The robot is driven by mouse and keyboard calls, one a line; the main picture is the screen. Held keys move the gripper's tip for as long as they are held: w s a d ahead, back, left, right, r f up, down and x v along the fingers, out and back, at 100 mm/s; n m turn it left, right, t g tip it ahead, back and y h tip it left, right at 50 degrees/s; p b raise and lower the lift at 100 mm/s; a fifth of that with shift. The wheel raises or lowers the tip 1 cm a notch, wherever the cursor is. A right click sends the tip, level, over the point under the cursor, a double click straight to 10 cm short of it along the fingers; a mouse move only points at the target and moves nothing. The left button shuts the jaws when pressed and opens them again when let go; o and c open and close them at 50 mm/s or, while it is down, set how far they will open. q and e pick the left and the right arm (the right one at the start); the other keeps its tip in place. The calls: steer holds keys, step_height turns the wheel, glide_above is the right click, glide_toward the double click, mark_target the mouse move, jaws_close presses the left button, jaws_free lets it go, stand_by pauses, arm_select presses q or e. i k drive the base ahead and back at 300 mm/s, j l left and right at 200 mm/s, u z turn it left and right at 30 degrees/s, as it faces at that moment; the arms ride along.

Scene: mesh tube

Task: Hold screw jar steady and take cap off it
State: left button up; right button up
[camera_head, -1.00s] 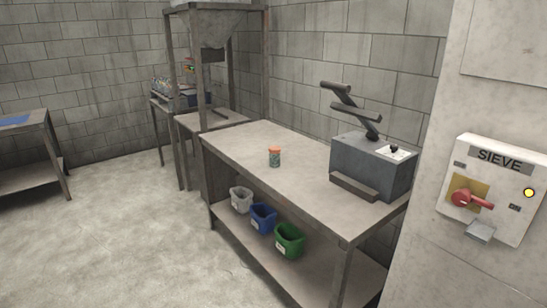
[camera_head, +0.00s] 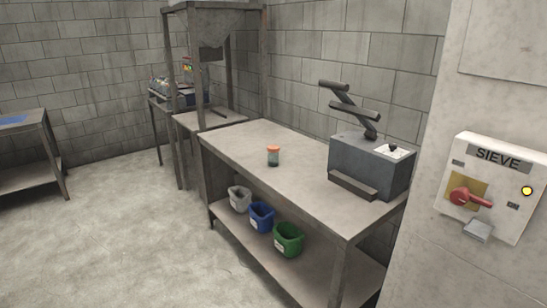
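The screw jar (camera_head: 273,159) is small, with a dark greenish clear body. It stands upright on the bare top of the metal table, left of the grey machine. Its orange cap (camera_head: 273,149) sits on top of it. Neither of my grippers shows in the head view, and nothing touches the jar.
The table (camera_head: 245,146) also bears a grey box machine (camera_head: 371,166) with a dark jointed arm. Grey (camera_head: 239,199), blue (camera_head: 262,216) and green (camera_head: 288,239) bins stand on its lower shelf. A SIEVE switch panel (camera_head: 490,188) is at right. The floor (camera_head: 120,235) at left is clear.

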mark_target(272, 158)
steer(key=i+j+z, duration=0.35)
steer(key=i+j, duration=0.85)
steer(key=i, duration=0.15)
